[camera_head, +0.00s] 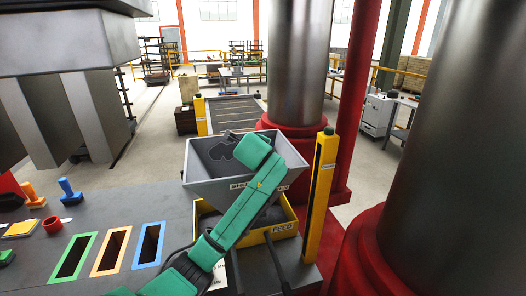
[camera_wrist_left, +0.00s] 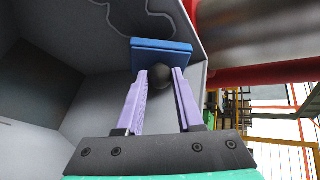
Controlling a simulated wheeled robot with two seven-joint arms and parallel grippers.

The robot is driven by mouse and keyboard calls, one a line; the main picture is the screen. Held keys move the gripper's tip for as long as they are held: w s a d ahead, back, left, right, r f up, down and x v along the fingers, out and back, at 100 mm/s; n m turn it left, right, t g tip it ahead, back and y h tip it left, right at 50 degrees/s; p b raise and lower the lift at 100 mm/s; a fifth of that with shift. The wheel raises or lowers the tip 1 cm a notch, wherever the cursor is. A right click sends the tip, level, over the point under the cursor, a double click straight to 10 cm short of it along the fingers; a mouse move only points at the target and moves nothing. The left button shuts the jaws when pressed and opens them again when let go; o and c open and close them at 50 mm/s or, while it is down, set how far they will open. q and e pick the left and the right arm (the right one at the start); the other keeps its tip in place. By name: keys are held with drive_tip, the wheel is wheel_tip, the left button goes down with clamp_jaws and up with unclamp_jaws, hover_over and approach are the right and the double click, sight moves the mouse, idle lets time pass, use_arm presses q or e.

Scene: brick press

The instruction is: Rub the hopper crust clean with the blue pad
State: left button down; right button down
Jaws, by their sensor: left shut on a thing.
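The grey hopper (camera_head: 284,175) stands at the middle of the head view, and its inner walls fill much of the left wrist view (camera_wrist_left: 100,95). A dark crust patch (camera_head: 225,152) shows on its inner wall, and part of it shows at the top of the wrist view (camera_wrist_left: 140,15). My left gripper (camera_wrist_left: 160,80) has its purple fingers shut on the dark round knob of the blue pad (camera_wrist_left: 162,46). The pad is inside the hopper, close to the crusted wall; I cannot tell if it touches. In the head view my green arm hides the gripper and pad. My right gripper is not in view.
A yellow feed box (camera_head: 284,231) sits below the hopper, with a yellow post (camera_head: 319,190) to its right. Large steel columns (camera_head: 465,110) stand at right. The grey bench (camera_head: 180,208) has framed slots, an orange tool (camera_head: 33,196), a blue tool (camera_head: 69,192) and a red cup (camera_head: 53,225).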

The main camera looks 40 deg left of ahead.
use_arm(q)
drive_tip(key=shift+w+a+f, duration=0.3)
drive_tip(key=shift+w+a, duration=0.2)
drive_tip(key=shift+a, duration=0.25)
idle(0.3)
drive_tip(key=s+a, duration=0.2)
drive_tip(key=s, duration=0.2)
drive_tip(key=s+a, duration=0.3)
drive_tip(key=s, duration=0.1)
drive_tip(key=s+a, duration=0.3)
drive_tip(key=s, duration=0.1)
drive_tip(key=shift+s+a, duration=0.25)
idle(0.8)
drive_tip(key=shift+w+d, duration=1.45)
drive_tip(key=shift+w, duration=0.65)
drive_tip(key=shift+w+d, duration=1.45)
drive_tip(key=shift+w, duration=0.65)
drive_tip(key=shift+w+d, duration=1.45)
drive_tip(key=shift+w, duration=0.65)
drive_tip(key=s+d+r, duration=0.2)
drive_tip(key=s+d, duration=0.1)
drive_tip(key=d, duration=0.1)
drive_tip(key=shift+s+d, duration=0.25)
drive_tip(key=shift+d, duration=0.1)
